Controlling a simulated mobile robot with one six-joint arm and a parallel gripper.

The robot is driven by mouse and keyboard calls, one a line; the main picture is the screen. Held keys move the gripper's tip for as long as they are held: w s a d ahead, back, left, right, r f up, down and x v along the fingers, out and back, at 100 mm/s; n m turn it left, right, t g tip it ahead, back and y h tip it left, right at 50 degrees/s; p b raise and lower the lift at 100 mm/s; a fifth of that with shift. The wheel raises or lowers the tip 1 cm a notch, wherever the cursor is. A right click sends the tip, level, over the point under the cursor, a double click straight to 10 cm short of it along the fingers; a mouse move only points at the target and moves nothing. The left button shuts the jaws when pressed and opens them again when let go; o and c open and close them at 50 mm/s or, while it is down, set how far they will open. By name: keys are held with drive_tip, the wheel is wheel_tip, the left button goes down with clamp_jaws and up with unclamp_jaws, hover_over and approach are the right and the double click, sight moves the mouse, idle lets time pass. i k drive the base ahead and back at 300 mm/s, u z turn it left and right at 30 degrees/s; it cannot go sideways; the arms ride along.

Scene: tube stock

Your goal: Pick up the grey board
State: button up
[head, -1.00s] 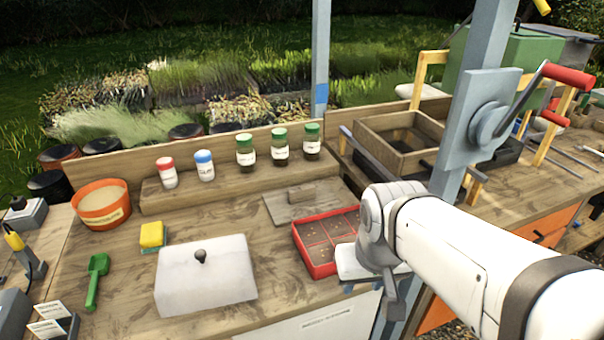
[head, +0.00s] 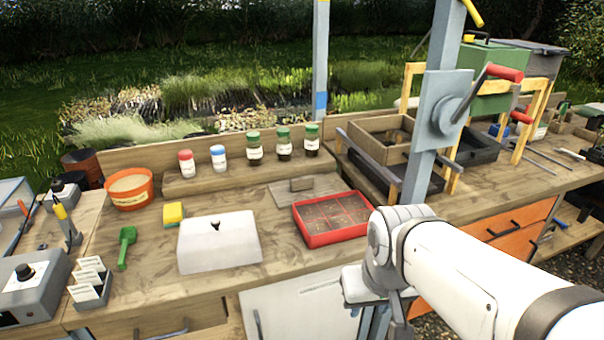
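A flat grey-brown board (head: 322,187) with a small block on top lies on the bench, behind the red tray and in front of the raised wooden shelf. My gripper (head: 358,290) is low at the bench's front edge, in front of the red tray and well apart from the board. Its fingers are mostly hidden by my arm, so I cannot see whether they are open or shut.
A red divided tray (head: 333,240) stands between my gripper and the board. Several small jars (head: 284,141) line the shelf behind. A grey post (head: 433,120) with a crank rises at right.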

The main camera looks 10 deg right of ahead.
sight(284, 194)
drive_tip(key=u, duration=0.15)
drive_tip(key=i, duration=0.9)
drive_tip(key=z, duration=0.05)
